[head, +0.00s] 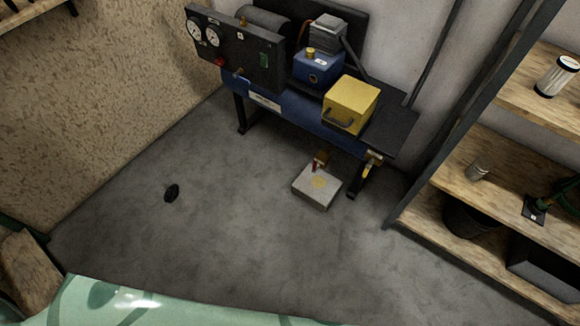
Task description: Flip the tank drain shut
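A compressor stands against the far wall, with a blue tank (308,121) under its dark top. Below the tank's middle is a small brass drain valve (321,157) with a red lever (314,167) that seems to hang downward. It is too small to tell for sure whether the lever lies along or across the valve. A second brass fitting (373,160) with a yellowish handle is at the tank's right end. Neither of my grippers is in view.
A pale, flat box (315,188) with a yellow mark on top sits on the floor below the drain. A gauge panel (236,50) and yellow box (350,104) are above. Shelves (455,217) stand right.

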